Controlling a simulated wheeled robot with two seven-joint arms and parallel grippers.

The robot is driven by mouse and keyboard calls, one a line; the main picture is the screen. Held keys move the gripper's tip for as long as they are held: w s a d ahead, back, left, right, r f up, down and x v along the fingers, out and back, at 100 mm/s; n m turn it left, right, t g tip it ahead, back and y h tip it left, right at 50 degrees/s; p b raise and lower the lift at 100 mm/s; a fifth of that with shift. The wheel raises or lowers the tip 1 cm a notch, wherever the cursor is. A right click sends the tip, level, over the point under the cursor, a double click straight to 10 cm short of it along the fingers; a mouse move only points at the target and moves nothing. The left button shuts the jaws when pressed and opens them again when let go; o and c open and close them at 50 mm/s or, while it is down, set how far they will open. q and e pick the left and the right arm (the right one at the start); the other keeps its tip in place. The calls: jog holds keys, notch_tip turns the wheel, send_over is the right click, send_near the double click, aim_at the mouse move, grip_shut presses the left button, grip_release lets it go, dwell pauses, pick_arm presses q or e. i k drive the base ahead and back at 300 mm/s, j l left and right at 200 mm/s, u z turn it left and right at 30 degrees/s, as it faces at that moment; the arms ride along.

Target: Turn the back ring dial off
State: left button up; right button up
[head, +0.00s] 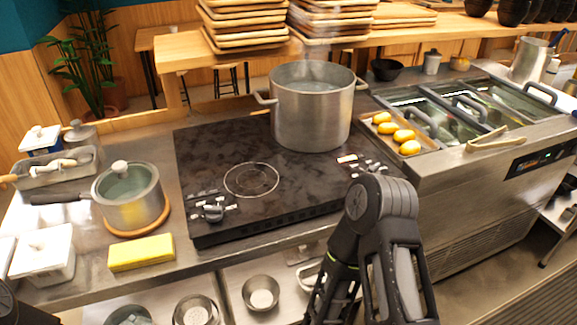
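The black cooktop (215,150) is set in the steel counter. A large steel pot (312,115) stands at its back right, covering the back ring, with steam rising from it. The front ring (251,180) is a bare pale circle. One dial (213,212) is at the cooktop's front left. A second dial group (365,166) is at its right edge, partly behind my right arm (380,205); its setting is too small to read. My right arm bends in front of the cooktop, with its lower end at the bottom edge; its fingers cannot be made out. My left gripper is not seen.
A small saucepan (130,200) and a yellow sponge (141,252) are left of the cooktop. A tray of yellow items (395,132) and tongs (487,139) are at the right. Bowls (260,293) stand on the shelf below. Stacked wooden trays (243,25) are behind.

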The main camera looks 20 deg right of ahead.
aim_at(374, 168)
jog(key=z, duration=1.3)
jog(key=i+j+z, duration=0.1)
jog(key=z, duration=0.3)
jog(key=i+j+z, duration=0.15)
jog(key=z, duration=0.2)
jog(key=i+j+z, duration=0.1)
jog(key=z, duration=0.3)
